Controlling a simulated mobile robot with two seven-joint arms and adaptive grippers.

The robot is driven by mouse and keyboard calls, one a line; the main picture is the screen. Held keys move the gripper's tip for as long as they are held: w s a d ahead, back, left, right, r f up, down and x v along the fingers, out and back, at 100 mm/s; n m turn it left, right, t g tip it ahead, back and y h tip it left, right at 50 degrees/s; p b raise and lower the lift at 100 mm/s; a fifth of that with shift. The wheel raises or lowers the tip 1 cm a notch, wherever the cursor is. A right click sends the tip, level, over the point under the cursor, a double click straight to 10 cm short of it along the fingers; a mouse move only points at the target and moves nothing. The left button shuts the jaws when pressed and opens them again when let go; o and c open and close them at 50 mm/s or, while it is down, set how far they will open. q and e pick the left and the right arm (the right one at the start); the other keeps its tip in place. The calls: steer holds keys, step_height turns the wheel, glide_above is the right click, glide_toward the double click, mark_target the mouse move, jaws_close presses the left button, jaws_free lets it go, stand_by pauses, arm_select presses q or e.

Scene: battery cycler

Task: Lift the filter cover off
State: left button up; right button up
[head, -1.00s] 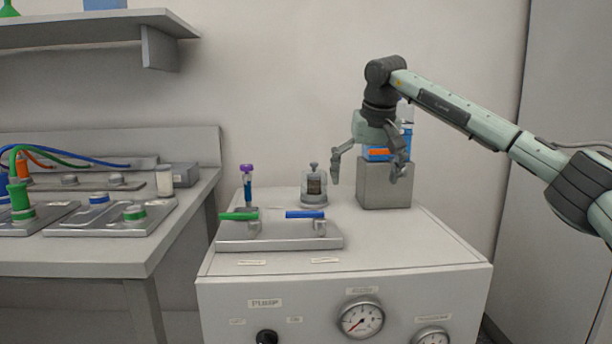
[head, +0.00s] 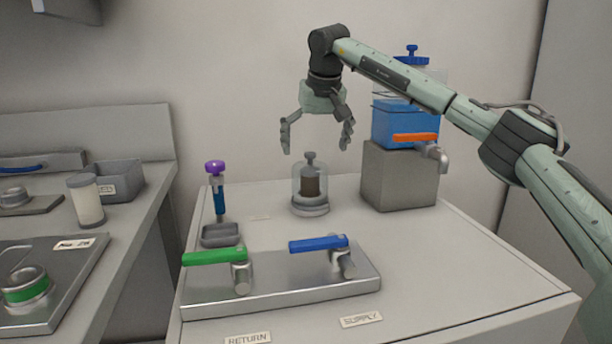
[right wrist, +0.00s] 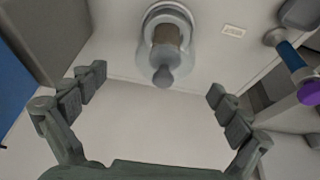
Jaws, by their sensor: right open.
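The filter has a clear cover (head: 297,182) with a grey knob (head: 310,157) on top. It stands upright on a round grey base (head: 310,207) on the cabinet top, with a dark brown cartridge (head: 311,187) inside. My right gripper (head: 316,148) is open and empty, pointing down above the knob, with its fingers spread to either side. In the right wrist view the knob (right wrist: 163,76) lies at the top middle, beyond the open fingertips (right wrist: 158,82); nothing is between the fingers. The left gripper is not in view.
A blue tank (head: 400,125) with an orange-handled tap (head: 415,137) stands on a grey block (head: 400,177) to the right. A purple-topped tool (head: 217,190) stands left. A valve plate (head: 285,290) with green and blue handles lies in front.

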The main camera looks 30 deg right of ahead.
mark_target(311, 159)
steer(key=x, duration=0.5)
steer(key=shift+w+a+f, duration=0.2)
steer(key=shift+f, duration=0.15)
steer(key=c, duration=1.2)
steer(key=shift+r, duration=0.1)
